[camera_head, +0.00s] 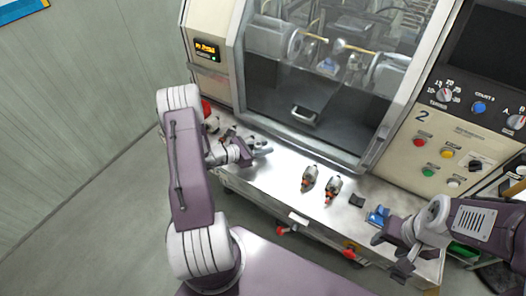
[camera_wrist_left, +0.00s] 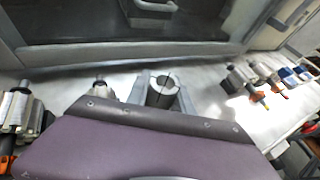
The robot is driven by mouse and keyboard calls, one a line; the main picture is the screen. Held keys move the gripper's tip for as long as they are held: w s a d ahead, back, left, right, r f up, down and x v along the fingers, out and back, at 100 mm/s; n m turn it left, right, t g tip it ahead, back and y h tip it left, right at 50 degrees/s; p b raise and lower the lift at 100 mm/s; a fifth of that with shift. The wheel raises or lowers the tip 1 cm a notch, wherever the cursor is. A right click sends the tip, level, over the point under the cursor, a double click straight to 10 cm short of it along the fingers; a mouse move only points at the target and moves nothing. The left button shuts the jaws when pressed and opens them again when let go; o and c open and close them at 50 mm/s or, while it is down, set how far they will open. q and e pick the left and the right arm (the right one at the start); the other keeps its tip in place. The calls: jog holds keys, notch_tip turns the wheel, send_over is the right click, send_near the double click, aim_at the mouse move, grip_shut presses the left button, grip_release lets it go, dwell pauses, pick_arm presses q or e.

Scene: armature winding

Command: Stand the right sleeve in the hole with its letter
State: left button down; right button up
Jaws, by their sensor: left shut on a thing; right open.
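My left gripper (camera_head: 260,149) is shut on a grey cylindrical sleeve (camera_wrist_left: 163,91), low over the left part of the metal bench. In the left wrist view the sleeve sits between the two fingers of the left gripper (camera_wrist_left: 162,100). Its round end with a dark centre faces up. I cannot read a letter on it, and no lettered hole can be made out. In the head view the sleeve is too small to tell from the fingers. My right gripper (camera_head: 388,243) is open and empty at the bench's right front edge.
Two armature-like parts (camera_head: 308,179) (camera_head: 332,189) lie mid-bench, with a dark block (camera_head: 357,200) and a blue part (camera_head: 378,215) to their right. Another part (camera_wrist_left: 20,112) shows at left in the wrist view. A glass-fronted machine (camera_head: 310,85) stands behind the metal bench (camera_head: 272,172).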

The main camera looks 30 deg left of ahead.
pick_arm(q)
jog(key=shift+r+b, duration=0.3)
jog(key=shift+r, duration=0.6)
jog(key=s+d+r+p, duration=0.7)
jog(key=s+d+p, duration=0.1)
jog(key=shift+d+r+p, duration=0.15)
jog(key=shift+d+p, duration=0.15)
jog(key=shift+d, duration=0.05)
jog(key=shift+w, duration=0.1)
